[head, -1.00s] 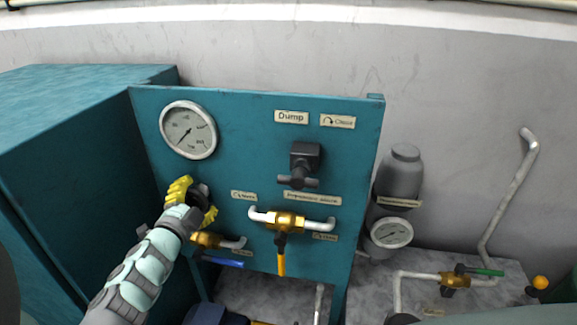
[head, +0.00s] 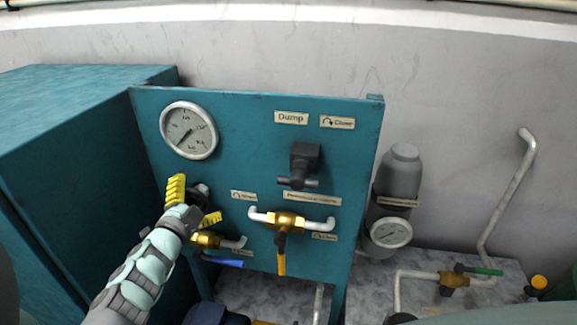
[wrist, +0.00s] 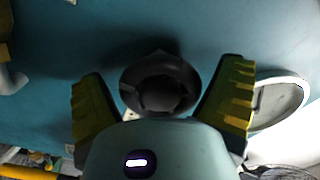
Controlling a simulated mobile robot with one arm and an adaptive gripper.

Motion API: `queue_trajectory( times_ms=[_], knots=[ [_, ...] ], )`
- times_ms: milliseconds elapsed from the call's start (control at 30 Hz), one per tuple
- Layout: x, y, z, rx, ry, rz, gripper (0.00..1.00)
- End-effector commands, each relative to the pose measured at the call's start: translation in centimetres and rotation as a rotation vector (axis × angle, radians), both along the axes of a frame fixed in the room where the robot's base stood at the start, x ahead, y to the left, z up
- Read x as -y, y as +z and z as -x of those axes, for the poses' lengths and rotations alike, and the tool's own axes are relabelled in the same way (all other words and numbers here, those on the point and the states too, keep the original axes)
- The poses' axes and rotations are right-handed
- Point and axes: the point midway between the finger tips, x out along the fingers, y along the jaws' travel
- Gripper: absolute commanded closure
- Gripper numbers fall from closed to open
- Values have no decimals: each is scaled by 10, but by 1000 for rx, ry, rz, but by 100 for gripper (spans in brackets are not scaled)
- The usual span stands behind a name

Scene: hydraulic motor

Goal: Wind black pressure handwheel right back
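The black handwheel (wrist: 160,80) is on the teal panel, below the round pressure gauge. In the wrist view it sits between the two yellow fingers of my gripper (wrist: 162,98), with gaps on both sides. In the head view my gripper (head: 194,202) is in front of the handwheel (head: 202,191), which is partly hidden by the fingers. The fingers are spread open. The gauge (head: 188,130) has its needle pointing to the lower left.
A black dump valve (head: 304,165) sticks out of the panel to the right. Below it are a brass valve with a yellow lever (head: 281,255) and a blue-levered valve (head: 222,262). A teal cabinet (head: 75,150) stands on the left. A grey cylinder (head: 398,175) stands right of the panel.

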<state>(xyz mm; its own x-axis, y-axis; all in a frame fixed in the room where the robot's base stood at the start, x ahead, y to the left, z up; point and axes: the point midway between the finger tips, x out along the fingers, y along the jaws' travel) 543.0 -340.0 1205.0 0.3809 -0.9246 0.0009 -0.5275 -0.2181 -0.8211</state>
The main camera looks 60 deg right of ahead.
Motion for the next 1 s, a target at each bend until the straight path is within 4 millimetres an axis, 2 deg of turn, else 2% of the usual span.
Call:
queue_trajectory(
  times_ms=[300,467,567,833,1000],
  knots=[
    [-1,0,0,2,1,-1,0],
    [-10,-1,3,2,2,-3,0],
    [-22,0,8,2,2,-1,0],
    [-72,-2,27,-1,9,-7,0],
    [-96,-1,38,2,4,-2,0]
  ],
)
